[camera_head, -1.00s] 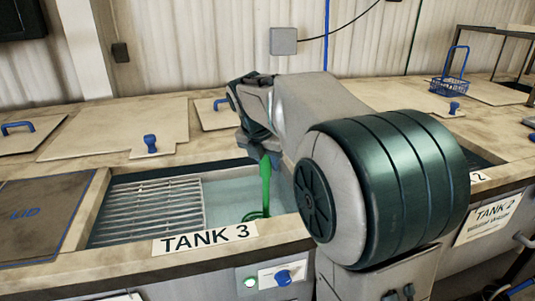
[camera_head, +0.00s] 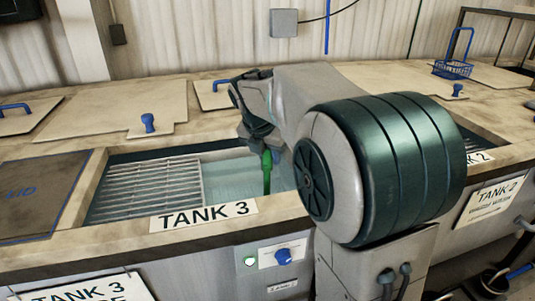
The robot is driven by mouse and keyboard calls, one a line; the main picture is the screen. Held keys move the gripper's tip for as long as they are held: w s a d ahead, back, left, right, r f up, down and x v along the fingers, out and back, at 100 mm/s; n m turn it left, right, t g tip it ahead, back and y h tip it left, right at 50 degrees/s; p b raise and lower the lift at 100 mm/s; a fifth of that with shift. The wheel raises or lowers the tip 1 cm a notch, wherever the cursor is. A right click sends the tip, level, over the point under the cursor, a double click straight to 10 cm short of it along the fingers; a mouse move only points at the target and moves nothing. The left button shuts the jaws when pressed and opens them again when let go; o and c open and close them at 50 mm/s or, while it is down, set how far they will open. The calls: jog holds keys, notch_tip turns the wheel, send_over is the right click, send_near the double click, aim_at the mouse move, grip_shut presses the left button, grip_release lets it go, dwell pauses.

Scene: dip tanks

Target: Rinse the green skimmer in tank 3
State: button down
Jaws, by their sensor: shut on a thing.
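The green skimmer (camera_head: 266,172) hangs upright from my gripper (camera_head: 265,148), which is shut on its handle. The skimmer is over the open right part of tank 3 (camera_head: 230,180), beside the metal grating. Its lower end is out of sight, at or below the pale liquid (camera_head: 232,178) and behind the tank's front rim; I cannot tell how deep it sits. My arm covers the right end of the tank.
A metal grating (camera_head: 150,188) covers the tank's left part. A dark lid panel (camera_head: 40,195) lies further left. Blue-knobbed lids (camera_head: 148,123) lie behind. A blue wire basket (camera_head: 453,67) stands at back right. A blue knob (camera_head: 283,256) is on the front.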

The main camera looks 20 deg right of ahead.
jog(key=shift+a+p, duration=0.15)
jog(key=shift+p, duration=0.75)
dwell(0.8)
jog(key=shift+r, duration=0.1)
jog(key=shift+p, duration=0.95)
dwell(0.8)
